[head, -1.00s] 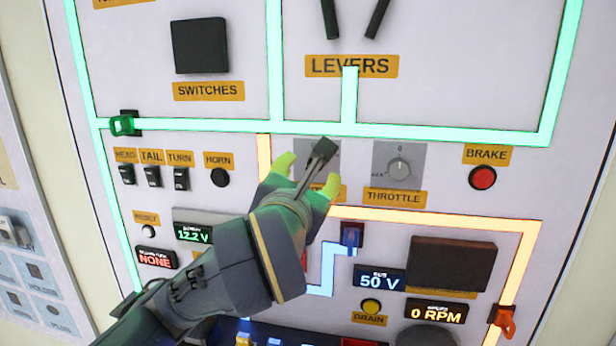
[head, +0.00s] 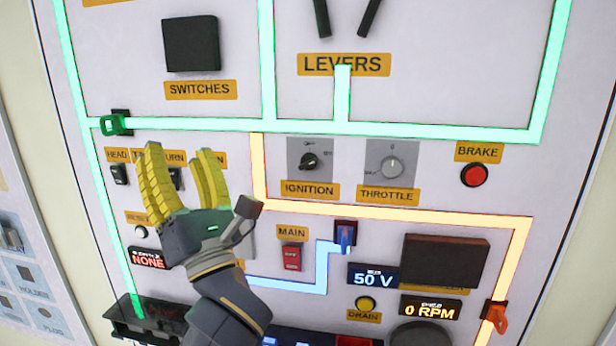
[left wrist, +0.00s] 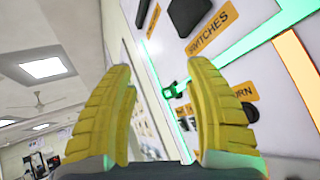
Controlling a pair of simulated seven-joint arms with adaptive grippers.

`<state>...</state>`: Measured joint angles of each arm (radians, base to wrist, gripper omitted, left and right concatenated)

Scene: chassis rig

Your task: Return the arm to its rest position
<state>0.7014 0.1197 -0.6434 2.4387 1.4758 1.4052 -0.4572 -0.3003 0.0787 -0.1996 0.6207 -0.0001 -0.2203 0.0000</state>
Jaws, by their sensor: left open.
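My left gripper (head: 183,178) has yellow fingers and is open and empty. In the head view it is in front of the panel's left part, over the switch row, hiding parts of the tail, turn and horn switches. In the left wrist view its two fingers (left wrist: 165,110) stand wide apart with nothing between them but the panel's edge and the green connector behind. The ignition knob (head: 310,161) is uncovered, to the right of the gripper. My right gripper is not in view.
The upright panel (head: 400,100) carries a throttle knob (head: 391,168), a red brake button (head: 474,175), a red main switch (head: 291,257), a green connector (head: 114,124) and an orange connector (head: 496,316). A dark box (head: 145,318) juts out at lower left.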

